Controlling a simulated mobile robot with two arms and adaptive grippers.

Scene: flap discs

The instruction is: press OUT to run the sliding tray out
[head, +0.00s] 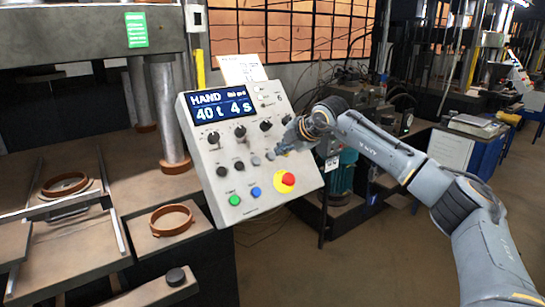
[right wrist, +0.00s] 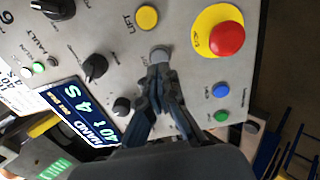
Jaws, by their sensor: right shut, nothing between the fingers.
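The slanted grey control panel (head: 221,170) stands in the middle of the head view. Its blue display (head: 218,108) reads HAND, 40 t and 4 s. My right gripper (head: 279,150) is shut and empty, close over the lower right part of the panel. In the right wrist view its fingertips (right wrist: 160,75) are beside a grey button (right wrist: 160,54); I cannot tell whether they touch it. No OUT label is readable. A tray with metal rails (head: 75,211) is at the press on the left, with a brown ring (head: 65,184) on it. My left gripper is not in view.
A red emergency knob (right wrist: 227,38) on a yellow disc, a yellow LIFT button (right wrist: 148,17), a blue button (right wrist: 220,90) and a green button (right wrist: 222,116) are around the fingertips. Black knobs (right wrist: 94,68) are left. Another brown ring (head: 172,219) lies by the press.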

